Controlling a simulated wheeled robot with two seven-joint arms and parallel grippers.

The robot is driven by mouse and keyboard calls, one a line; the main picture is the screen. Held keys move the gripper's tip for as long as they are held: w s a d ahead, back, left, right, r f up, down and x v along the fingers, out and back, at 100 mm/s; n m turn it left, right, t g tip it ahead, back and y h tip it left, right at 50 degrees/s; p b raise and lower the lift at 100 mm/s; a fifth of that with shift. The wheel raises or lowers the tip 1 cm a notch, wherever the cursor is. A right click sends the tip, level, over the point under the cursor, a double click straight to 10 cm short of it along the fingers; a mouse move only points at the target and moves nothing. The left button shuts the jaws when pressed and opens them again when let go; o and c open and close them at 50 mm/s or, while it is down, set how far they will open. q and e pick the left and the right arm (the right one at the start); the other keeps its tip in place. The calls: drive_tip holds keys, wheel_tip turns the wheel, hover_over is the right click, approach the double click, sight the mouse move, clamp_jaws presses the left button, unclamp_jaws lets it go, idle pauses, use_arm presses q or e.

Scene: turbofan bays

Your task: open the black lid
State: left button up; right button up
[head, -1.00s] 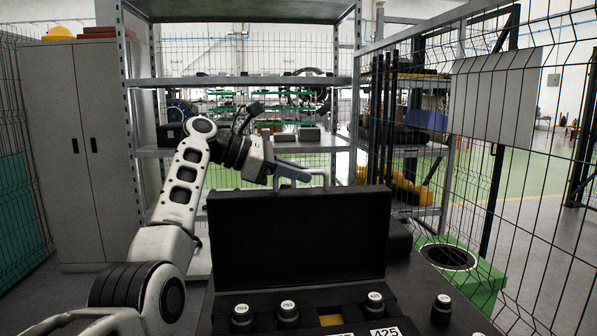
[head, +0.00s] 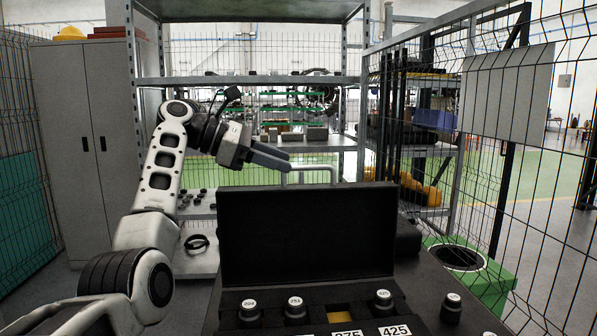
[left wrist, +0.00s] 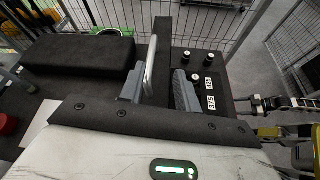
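The black lid (head: 305,235) stands upright at the back of the dark case, its inner face towards me, so the case is open. Its metal handle (head: 318,170) rises above the lid's top edge. My left gripper (head: 284,162) is just above and to the left of the handle. In the left wrist view my left gripper (left wrist: 158,94) is open. There the lid (left wrist: 163,45) shows edge-on, and the handle (left wrist: 151,66) appears between the two fingers without visible grip. At the right of that view, part of my right arm shows, its fingers too small to judge.
Several labelled dark knobs (head: 295,307) and white number tags (head: 395,331) are in front of the lid. A shelf rack (head: 250,81) stands behind. A wire fence (head: 520,180) and a green bin (head: 490,285) are at the right. A grey cabinet (head: 92,200) stands left.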

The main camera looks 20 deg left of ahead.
use_arm(q)
drive_tip(key=v, duration=1)
drive_tip(key=shift+b, duration=0.4)
